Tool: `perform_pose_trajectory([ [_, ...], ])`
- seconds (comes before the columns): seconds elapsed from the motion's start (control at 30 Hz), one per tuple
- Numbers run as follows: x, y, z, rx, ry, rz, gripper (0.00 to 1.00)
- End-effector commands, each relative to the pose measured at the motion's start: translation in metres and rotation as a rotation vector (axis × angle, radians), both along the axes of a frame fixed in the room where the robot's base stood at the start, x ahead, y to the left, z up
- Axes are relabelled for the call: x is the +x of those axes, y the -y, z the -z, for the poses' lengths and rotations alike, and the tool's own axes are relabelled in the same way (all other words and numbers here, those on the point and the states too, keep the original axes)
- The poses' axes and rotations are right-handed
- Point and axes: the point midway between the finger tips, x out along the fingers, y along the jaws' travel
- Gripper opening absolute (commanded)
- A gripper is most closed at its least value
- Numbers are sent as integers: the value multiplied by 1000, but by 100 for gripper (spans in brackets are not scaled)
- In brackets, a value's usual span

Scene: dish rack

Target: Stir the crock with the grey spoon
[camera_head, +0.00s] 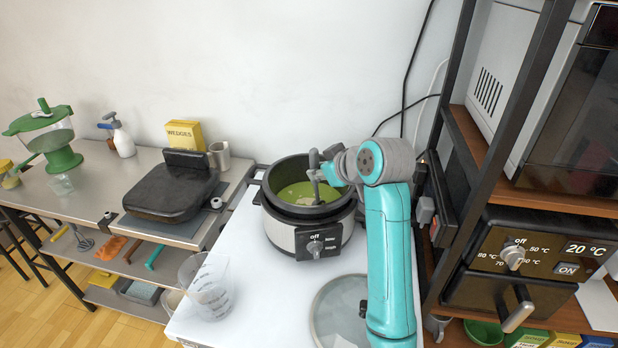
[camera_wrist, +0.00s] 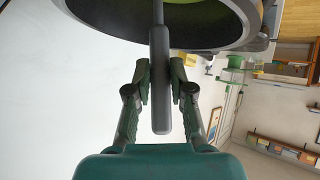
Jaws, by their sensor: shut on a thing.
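The crock (camera_head: 288,215) is a black and silver pot with a knob marked "off", standing on the white table and holding green liquid. Its dark rim (camera_wrist: 100,25) also shows at the top of the wrist view. The grey spoon (camera_head: 315,172) is upright over the crock, its lower end inside and hidden in the liquid. Its handle (camera_wrist: 160,85) is between the fingers in the wrist view. My gripper (camera_wrist: 161,82) is shut on the handle. In the head view, my gripper (camera_head: 326,170) is just above the crock's right part.
A clear measuring cup (camera_head: 208,290) stands at the table's front left. A glass lid (camera_head: 342,312) lies in front of the crock. A shelf rack with an oven (camera_head: 510,262) stands close on the right. A black grill (camera_head: 172,188) is on the left bench.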

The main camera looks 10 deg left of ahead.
Motion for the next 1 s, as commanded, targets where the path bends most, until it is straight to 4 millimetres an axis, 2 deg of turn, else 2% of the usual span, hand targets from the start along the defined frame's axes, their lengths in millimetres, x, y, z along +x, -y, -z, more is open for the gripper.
perform_pose_trajectory([
  [0.1, 12, 1, -1, 1, -1, 1, 0],
  [0.27, 18, -1, 0, 0, -1, -1, 0],
  [0.6, 31, -24, 0, 1, 1, 0, 0],
  [1.0, 18, -48, -1, 1, 1, -2, 0],
])
